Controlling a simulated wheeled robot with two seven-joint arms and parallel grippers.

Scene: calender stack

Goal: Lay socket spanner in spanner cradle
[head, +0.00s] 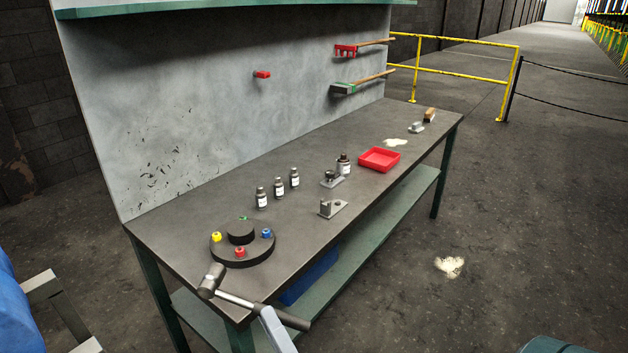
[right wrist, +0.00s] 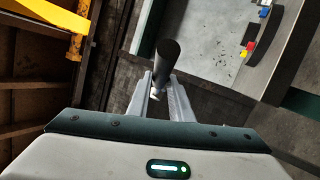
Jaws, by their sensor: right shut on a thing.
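The socket spanner (head: 238,300) has a dark cylindrical head, a bright shaft and a black handle. My right gripper (head: 264,310) is shut on it, and it extends across the near left corner of the bench. In the right wrist view the black handle end (right wrist: 167,62) sticks up between the fingers of my right gripper (right wrist: 160,97). A small grey bracket with an upright post (head: 331,208) stands mid-bench, and a similar grey fixture with a dark knob (head: 333,179) is behind it. I cannot tell which is the spanner cradle. My left gripper is not in view.
On the bench (head: 290,235) a round black stand (head: 243,252) with coloured knobs is close to the spanner. Several small bottles (head: 278,188) stand behind. A red tray (head: 379,159) lies further right. The bench's front middle is clear.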

